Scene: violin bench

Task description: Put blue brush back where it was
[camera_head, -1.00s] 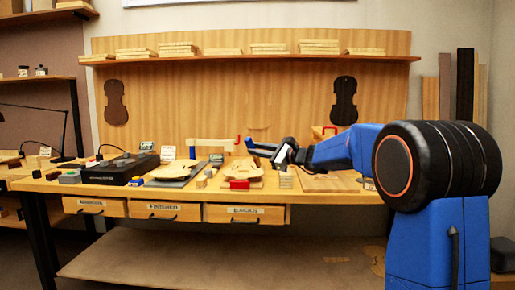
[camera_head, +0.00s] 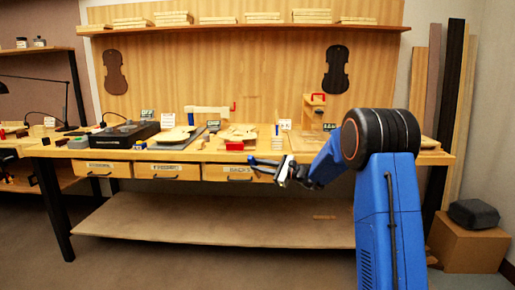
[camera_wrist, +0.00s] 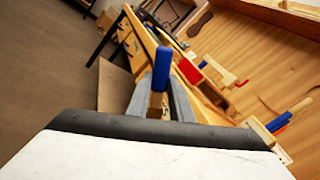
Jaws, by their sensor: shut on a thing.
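The blue brush shows in the wrist view as a blue end (camera_wrist: 162,68) on a pale wooden part. My gripper (camera_wrist: 158,104) is shut on the wooden part, with a grey finger on each side. The blue end points away from the wrist. In the head view my gripper (camera_head: 268,168) is in front of the bench's drawer fronts, near its front edge, with a small blue tip showing. The brush's lower part is hidden by the fingers and the wrist housing.
The workbench (camera_head: 420,158) carries a black case (camera_head: 115,136), violin plates, a red block (camera_head: 235,146) and a wooden piece with a red handle (camera_head: 314,108) at the right. Labelled drawers (camera_head: 170,171) line its front. A cardboard box (camera_head: 470,250) stands on the floor at right.

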